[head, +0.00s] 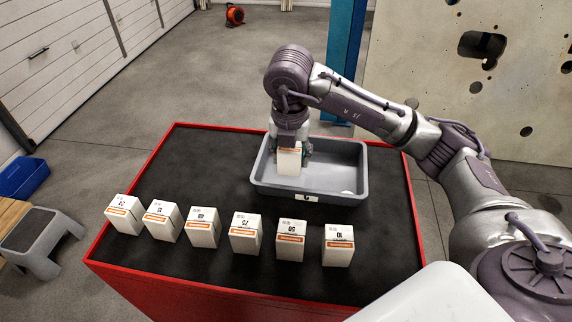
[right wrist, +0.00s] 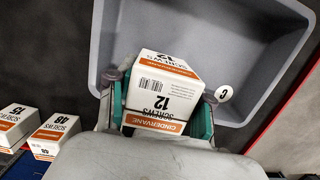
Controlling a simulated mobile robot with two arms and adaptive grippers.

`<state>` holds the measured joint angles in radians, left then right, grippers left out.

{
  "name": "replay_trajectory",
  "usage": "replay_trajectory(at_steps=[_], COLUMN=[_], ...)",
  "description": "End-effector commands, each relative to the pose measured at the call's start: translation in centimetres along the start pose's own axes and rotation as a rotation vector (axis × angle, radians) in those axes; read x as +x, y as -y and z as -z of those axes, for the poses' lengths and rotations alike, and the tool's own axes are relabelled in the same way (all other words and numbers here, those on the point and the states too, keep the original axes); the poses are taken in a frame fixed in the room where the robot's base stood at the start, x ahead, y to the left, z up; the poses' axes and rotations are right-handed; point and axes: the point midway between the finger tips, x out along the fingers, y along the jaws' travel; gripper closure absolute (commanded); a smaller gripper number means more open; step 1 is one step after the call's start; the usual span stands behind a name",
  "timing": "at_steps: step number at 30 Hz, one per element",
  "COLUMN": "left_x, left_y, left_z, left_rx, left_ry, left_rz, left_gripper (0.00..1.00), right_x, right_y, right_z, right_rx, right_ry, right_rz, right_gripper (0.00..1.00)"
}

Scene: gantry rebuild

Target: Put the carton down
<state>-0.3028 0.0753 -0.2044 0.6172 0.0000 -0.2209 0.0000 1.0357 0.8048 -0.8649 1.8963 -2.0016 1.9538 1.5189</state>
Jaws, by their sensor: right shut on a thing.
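A white and orange carton (head: 289,160) is held in my right gripper (head: 290,146) over the grey bin (head: 262,170). In the right wrist view the carton (right wrist: 162,90) reads "SCREWS 12" and sits between the two green-padded fingers of my right gripper (right wrist: 162,108). The grey bin (right wrist: 205,15) lies beyond and below it there, and its inside looks empty where I can see it. I cannot tell whether the carton touches the bin's floor. My left gripper is not in view.
A row of several similar cartons (head: 245,235) stands along the front of the black-topped red table (head: 205,270). A grey step stool (head: 38,235) and a blue crate (head: 22,177) are on the floor at left. A blue post (head: 343,60) rises behind the table.

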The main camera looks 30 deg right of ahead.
Motion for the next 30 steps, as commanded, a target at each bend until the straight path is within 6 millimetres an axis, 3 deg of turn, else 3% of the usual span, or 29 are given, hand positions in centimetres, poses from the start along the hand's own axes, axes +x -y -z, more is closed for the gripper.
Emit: replay_trajectory(at_steps=[4, 13, 25, 26, 30], left_x=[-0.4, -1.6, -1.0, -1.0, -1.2], left_y=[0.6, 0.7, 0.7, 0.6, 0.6], left_z=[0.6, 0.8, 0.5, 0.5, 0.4], left_rx=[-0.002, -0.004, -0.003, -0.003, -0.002], left_ry=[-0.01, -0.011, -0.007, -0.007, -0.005], left_rz=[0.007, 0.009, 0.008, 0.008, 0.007], left_gripper=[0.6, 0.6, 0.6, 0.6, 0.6], right_x=[0.7, 4.3, 5.1, 5.1, 5.0], right_y=[-1.1, -1.1, -1.2, -1.1, -1.1], right_z=[0.2, 0.7, 0.8, 0.8, 0.8], right_rx=[0.0, 0.001, 0.0, 0.0, 0.0], right_ry=[0.0, 0.0, 0.002, 0.001, 0.001], right_rz=[0.0, 0.002, 0.0, 0.0, 0.0], right_gripper=[0.88, 0.88, 0.88, 0.47, 0.24])
